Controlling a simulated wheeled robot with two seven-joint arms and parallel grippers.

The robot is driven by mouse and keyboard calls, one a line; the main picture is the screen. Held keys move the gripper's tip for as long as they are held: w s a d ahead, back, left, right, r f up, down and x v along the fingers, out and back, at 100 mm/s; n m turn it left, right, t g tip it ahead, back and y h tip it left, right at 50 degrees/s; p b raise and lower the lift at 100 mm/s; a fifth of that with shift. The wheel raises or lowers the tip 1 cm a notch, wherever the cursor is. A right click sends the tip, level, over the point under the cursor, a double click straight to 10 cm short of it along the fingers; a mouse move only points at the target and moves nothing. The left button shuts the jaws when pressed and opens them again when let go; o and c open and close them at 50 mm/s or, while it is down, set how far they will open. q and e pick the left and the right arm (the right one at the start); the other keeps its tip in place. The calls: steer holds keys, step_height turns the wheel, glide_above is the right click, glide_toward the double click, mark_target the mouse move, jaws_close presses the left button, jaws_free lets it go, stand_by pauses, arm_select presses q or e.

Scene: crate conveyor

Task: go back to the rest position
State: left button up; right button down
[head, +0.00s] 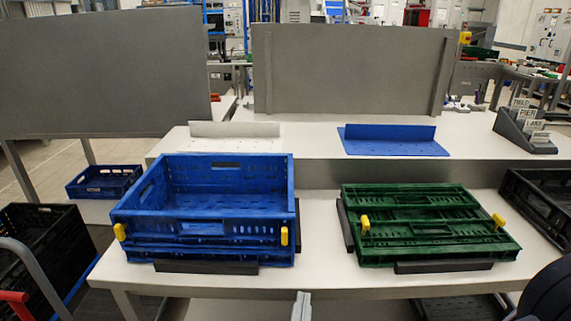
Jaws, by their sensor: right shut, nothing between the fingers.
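My right gripper (301,306) shows only as pale fingertips at the bottom edge, in front of the table. Its fingers are together and hold nothing. It is apart from both crates. My left gripper is not in view. The blue crate (200,227) stands open and empty on the white table at the left, with yellow latches at its front corners. The green crate (430,240) lies folded flat on the table at the right, also with yellow latches.
Dark stop bars (205,267) edge both crate places. A blue angled plate (390,140) and a white one (235,135) stand on the raised shelf behind. Black crates stand at the left (45,250) and right (540,200). The table between the crates is clear.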

steer(key=d+f+m+g+h, duration=0.3)
steer(key=d+m+g+h, duration=0.2)
steer(key=d+m, duration=0.5)
steer(key=s+d+f+m+g+y, duration=0.6)
steer(key=s+d+f+m+g, duration=0.35)
steer(key=m, duration=0.45)
step_height(320, 180, up, 21)
steer(key=a+m+t+y+p, duration=0.1)
steer(key=m+t+y+p, duration=0.2)
steer(key=m+p, duration=0.8)
steer(key=s+y+p, duration=0.1)
steer(key=y+p, duration=0.1)
steer(key=p, duration=0.3)
steer(key=shift+a, duration=0.15)
steer(key=shift+r, duration=0.1)
